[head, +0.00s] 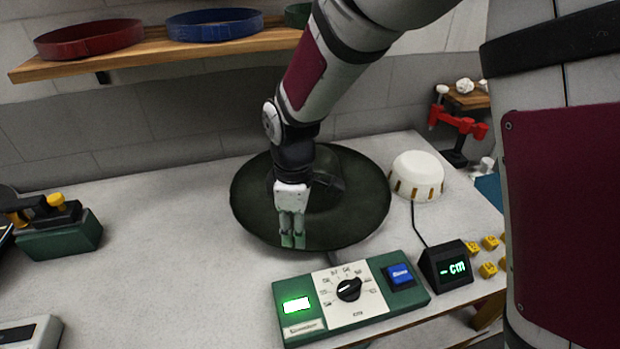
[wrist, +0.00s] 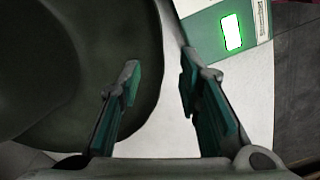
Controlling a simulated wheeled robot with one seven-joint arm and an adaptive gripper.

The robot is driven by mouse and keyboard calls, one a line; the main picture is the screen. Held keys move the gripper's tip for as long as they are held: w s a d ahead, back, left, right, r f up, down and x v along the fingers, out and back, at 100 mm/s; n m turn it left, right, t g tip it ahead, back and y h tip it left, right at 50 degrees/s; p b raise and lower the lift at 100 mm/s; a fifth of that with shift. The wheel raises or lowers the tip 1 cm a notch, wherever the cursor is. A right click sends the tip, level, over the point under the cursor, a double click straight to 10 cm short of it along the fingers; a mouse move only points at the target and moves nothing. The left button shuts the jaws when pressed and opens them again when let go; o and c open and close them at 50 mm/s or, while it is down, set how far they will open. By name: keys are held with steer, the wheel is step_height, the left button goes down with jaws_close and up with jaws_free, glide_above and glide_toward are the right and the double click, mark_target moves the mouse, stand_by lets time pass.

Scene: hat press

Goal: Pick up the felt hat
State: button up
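The dark green felt hat (head: 358,205) lies on the pale table, with its wide brim around a raised crown. My gripper (head: 293,241) points down at the near part of the brim, and my arm hides part of the crown. In the wrist view, the hat (wrist: 100,40) fills the left side. My gripper (wrist: 160,85) is open there, with its two green-padded fingers apart. The brim's edge runs between the fingertips, with the left finger in front of the brim and the right finger past the edge. I cannot tell whether either finger touches the brim.
A green control box with a dial (head: 349,289) stands close in front of the hat. A small black display (head: 446,266) and a white domed device (head: 416,177) are to the right. A shelf (head: 150,55) with coloured rings hangs behind.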

steer(key=shift+s+f, duration=0.1)
steer(key=shift+f, duration=1.9)
jaws_close()
steer(key=shift+r, duration=0.1)
step_height(320, 180, up, 10)
